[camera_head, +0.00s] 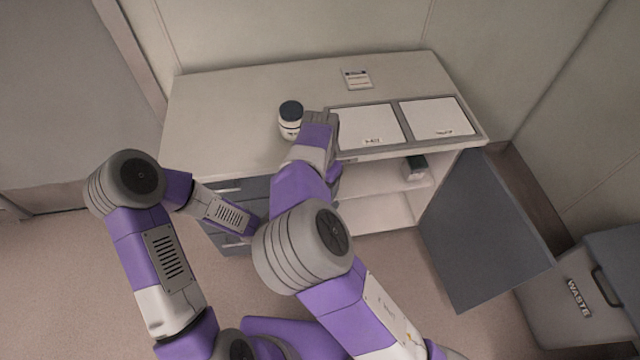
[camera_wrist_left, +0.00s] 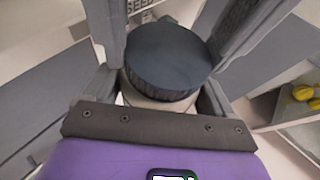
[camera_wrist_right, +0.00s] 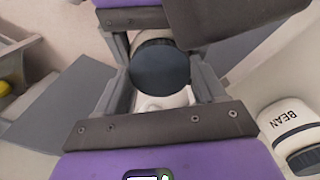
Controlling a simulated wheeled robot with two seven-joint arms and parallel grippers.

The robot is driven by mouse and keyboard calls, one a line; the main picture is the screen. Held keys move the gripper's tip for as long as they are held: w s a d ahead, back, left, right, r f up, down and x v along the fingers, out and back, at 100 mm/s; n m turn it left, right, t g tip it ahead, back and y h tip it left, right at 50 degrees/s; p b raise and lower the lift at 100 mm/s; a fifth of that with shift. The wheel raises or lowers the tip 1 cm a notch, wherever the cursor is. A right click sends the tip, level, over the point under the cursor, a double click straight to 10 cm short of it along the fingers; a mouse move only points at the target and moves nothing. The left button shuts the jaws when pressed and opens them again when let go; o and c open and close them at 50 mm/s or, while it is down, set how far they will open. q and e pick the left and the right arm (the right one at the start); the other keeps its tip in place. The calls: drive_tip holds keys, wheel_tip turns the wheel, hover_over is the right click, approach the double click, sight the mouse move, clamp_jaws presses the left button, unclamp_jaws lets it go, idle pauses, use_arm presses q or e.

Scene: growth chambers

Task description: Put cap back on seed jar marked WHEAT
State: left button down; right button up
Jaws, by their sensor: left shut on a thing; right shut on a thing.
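A dark blue round cap (camera_wrist_left: 167,62) sits over a pale jar (camera_wrist_left: 155,104) in the left wrist view. The cap (camera_wrist_right: 160,67) and part of the white jar (camera_wrist_right: 166,100) also show in the right wrist view. My left gripper (camera_wrist_left: 162,88) is shut on the jar, its fingers either side below the cap. My right gripper (camera_wrist_right: 161,82) appears shut on the cap, facing the left one. I cannot tell whether cap and jar touch or are slightly apart. The jar's label is not readable. In the head view my right arm hides this jar and the left gripper.
A white jar marked BEAN (camera_wrist_right: 286,122), dark-lidded, stands close by; a dark-lidded jar (camera_head: 290,122) on the counter (camera_head: 235,105) shows in the head view. White lidded panels (camera_head: 370,127) lie right. An open grey door (camera_head: 480,230) juts out, beside a WASTE bin (camera_head: 575,300).

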drive_tip(key=shift+m, duration=0.4)
drive_tip(key=o, duration=1.2)
drive_tip(key=shift+o, duration=0.2)
wheel_tip(320, 180, up, 12)
